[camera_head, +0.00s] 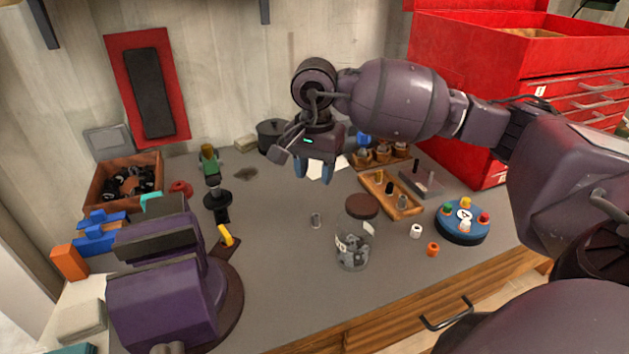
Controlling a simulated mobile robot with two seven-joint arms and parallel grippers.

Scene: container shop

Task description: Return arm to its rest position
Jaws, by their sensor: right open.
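My right arm (400,100) reaches in from the right over the grey workbench. My right gripper (313,172) hangs above the back middle of the bench, pointing down, with two blue fingertips spread apart. Nothing shows between its fingers, and it is clear of the objects below. A glass jar (353,250) with small dark and pale things in it stands near the front of the bench. A round brown lid (361,206) lies behind it. My left gripper does not show.
A purple vise (170,290) fills the front left. A wooden tray (405,210) and a blue round base (462,238) with coloured knobs stand right. A red tool chest (465,90) rises behind my arm. A brown box (98,190) is at back left. Small loose pieces lie near the jar.

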